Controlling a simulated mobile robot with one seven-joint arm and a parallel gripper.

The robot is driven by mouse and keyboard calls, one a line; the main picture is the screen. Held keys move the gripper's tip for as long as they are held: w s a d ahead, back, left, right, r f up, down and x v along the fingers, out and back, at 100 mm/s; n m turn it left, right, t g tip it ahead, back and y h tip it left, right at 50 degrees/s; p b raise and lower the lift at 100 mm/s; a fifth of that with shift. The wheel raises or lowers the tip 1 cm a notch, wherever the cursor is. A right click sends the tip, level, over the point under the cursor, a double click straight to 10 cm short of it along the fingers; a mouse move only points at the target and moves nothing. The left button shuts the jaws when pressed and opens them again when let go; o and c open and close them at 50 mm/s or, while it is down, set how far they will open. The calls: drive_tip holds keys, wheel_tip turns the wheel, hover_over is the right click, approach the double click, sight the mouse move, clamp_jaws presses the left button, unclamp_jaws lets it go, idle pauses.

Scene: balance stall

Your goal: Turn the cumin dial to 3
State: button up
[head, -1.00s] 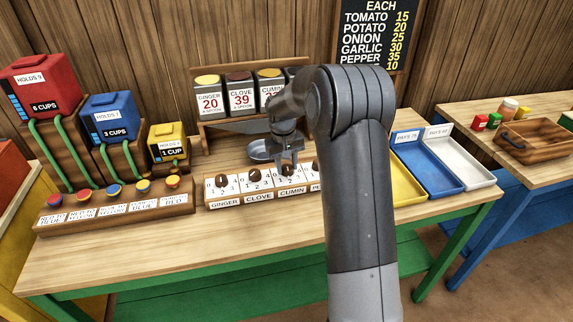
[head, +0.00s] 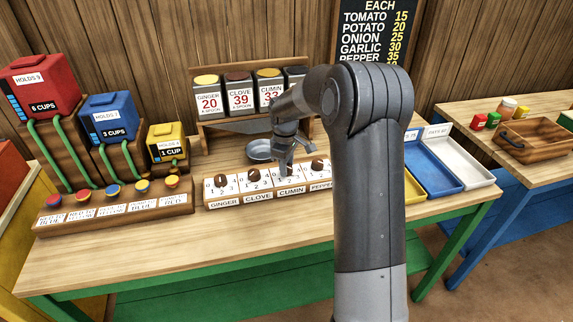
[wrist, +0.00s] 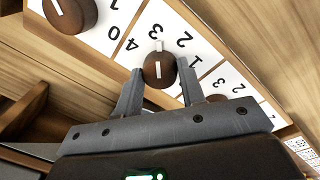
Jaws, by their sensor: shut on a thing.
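The cumin dial is a round brown knob (wrist: 158,68) with a white line, on a white number panel. In the wrist view my gripper (wrist: 160,85) is shut on it, one finger on each side. The knob's white mark points at the 3, between the 4 and the 2. In the head view my gripper (head: 285,172) reaches down onto the panel above the CUMIN label (head: 291,191), and its fingers hide most of the knob.
The clove dial (head: 253,174) stands close on the left and the pepper dial (head: 317,165) on the right. A metal bowl (head: 258,150) sits behind the dial box. Spice canisters (head: 239,92) stand on the rack behind. Colored trays (head: 428,172) lie to the right.

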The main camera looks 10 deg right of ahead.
drive_tip(key=shift+w+n, duration=0.1)
drive_tip(key=shift+n, duration=0.3)
drive_tip(key=o, duration=1)
drive_tip(key=shift+r, duration=0.15)
drive_tip(key=r, duration=0.7)
drive_tip(key=s+r, duration=0.1)
drive_tip(key=r, duration=0.2)
drive_tip(key=shift+a+r, duration=0.25)
